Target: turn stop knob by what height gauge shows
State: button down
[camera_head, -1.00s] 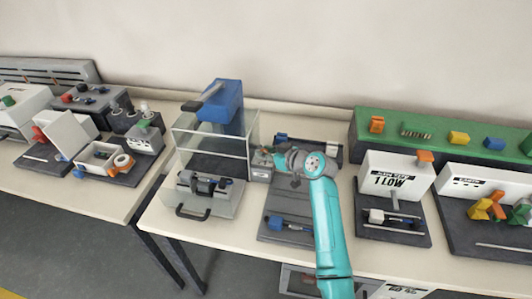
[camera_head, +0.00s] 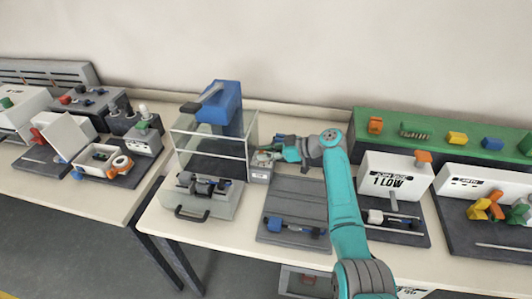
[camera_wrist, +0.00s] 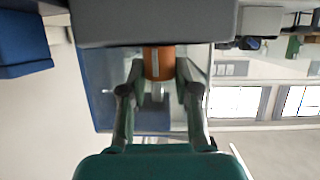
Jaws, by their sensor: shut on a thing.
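The height gauge (camera_head: 392,176) is a white box right of my arm, and its face reads "1 LOW". An orange-orange-brown stop knob (camera_wrist: 158,60) with a pale line on it shows in the wrist view, against a dark grey housing (camera_wrist: 150,22). My gripper (camera_wrist: 160,72) has one finger on each side of the knob and is shut on it. In the head view my gripper (camera_head: 266,156) reaches left to the small grey box (camera_head: 260,174) beside the press, and it hides the knob there.
The blue-topped press (camera_head: 222,102) with clear guard walls stands directly left of my gripper. A dark mat (camera_head: 300,205) with a blue-ended tool lies in front. A green shelf (camera_head: 480,155) with coloured blocks runs along the back right. Another cluttered table stands at left.

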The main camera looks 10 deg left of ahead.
dwell(0.3)
jog(key=c, duration=1.1)
grip_release()
jog(key=v, duration=1.2)
